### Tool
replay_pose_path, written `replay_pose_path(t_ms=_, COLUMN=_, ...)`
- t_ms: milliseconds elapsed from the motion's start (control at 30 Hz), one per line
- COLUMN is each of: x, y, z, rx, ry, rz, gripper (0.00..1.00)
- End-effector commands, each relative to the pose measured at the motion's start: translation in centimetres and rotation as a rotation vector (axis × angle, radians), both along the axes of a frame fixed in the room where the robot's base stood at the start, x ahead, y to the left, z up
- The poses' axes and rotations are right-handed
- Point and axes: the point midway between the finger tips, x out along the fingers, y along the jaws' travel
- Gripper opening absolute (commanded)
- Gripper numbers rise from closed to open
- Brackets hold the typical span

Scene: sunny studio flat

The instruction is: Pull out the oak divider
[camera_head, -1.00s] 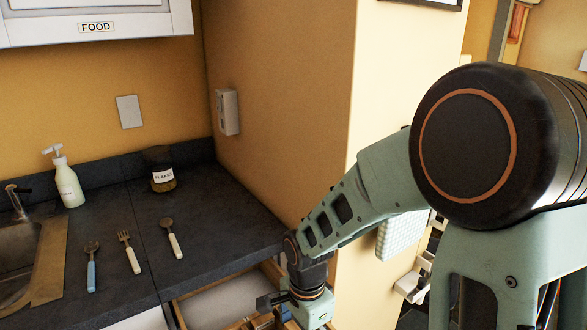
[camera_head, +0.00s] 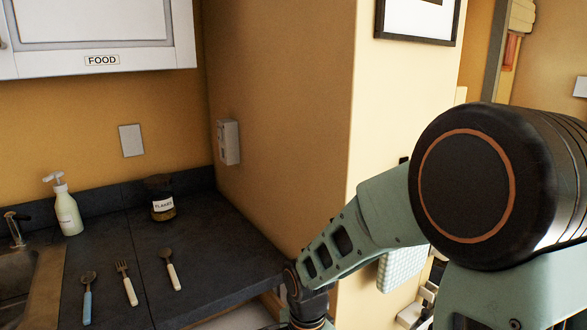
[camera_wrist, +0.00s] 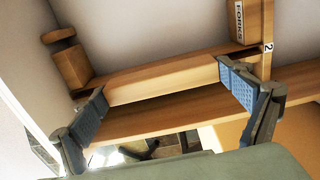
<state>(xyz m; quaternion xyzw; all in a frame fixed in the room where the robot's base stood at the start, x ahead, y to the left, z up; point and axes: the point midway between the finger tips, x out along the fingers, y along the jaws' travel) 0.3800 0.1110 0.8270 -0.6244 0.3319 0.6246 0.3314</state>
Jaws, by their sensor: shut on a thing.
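My gripper (camera_wrist: 161,84) shows in the wrist view, its two blue-padded fingers wide apart with the oak divider (camera_wrist: 160,80) between them. The divider is a pale wooden piece that spans from pad to pad. It lies low in the open drawer (camera_wrist: 150,118), close to a wooden rail; whether it still touches the rail or the drawer floor I cannot tell. In the head view the drawer (camera_head: 240,318) shows only as a sliver under the counter. The gripper itself is below that picture's edge.
A FORKS label and a "2" tag (camera_wrist: 267,47) mark wood beside the right finger. A wooden block (camera_wrist: 72,66) stands at left. On the dark counter (camera_head: 215,245) lie a spoon (camera_head: 171,270), a fork (camera_head: 127,283) and a blue-handled spoon (camera_head: 87,300). A wall stands close by the arm.

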Motion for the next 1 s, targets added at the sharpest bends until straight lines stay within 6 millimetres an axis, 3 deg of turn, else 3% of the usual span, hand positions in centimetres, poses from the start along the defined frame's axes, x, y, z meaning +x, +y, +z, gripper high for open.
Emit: replay_pose_path(t_ms=1000, x=0.0, y=0.0, z=5.4, rx=0.001, ry=-0.001, rz=-0.001, gripper=0.70)
